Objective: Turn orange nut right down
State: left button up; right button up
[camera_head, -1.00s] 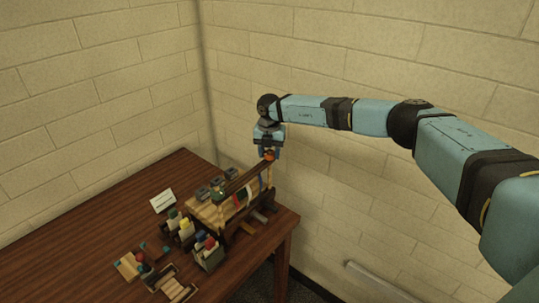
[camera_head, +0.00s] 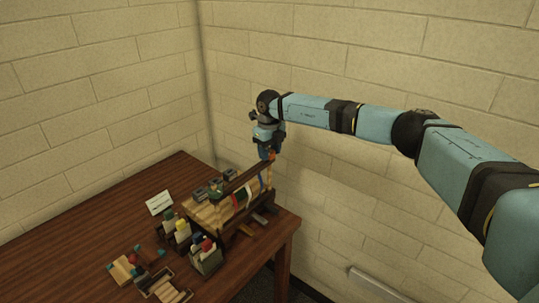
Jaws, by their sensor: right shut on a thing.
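The orange nut (camera_head: 272,156) shows as a small orange patch at the far right top end of the wooden press frame (camera_head: 240,178). My right gripper (camera_head: 267,152) points down from above at that end, with its fingers shut on the orange nut. The fingers hide most of the nut. A green nut (camera_head: 214,195) sits at the near left end of the same top bar. My left gripper is not in view.
The press stands near the right corner of a brown table (camera_head: 110,205). Left of it are bottles in holders (camera_head: 182,228), a box with coloured items (camera_head: 206,256), small wooden trays (camera_head: 165,285) and a white card (camera_head: 159,202). The back left of the table is clear.

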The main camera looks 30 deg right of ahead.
jog(key=n+b, duration=0.1)
jog(key=n, duration=0.2)
jog(key=shift+n, duration=0.3)
jog(key=n+b, duration=0.1)
jog(key=n, duration=0.2)
jog(key=shift+n+b, duration=0.3)
jog(key=shift+r+n+b, duration=0.1)
jog(key=shift+n+b, duration=0.25)
jog(key=shift+n, duration=1.15)
jog(key=shift+r, duration=0.1)
jog(key=o, duration=0.8)
jog(key=shift+o, duration=0.6)
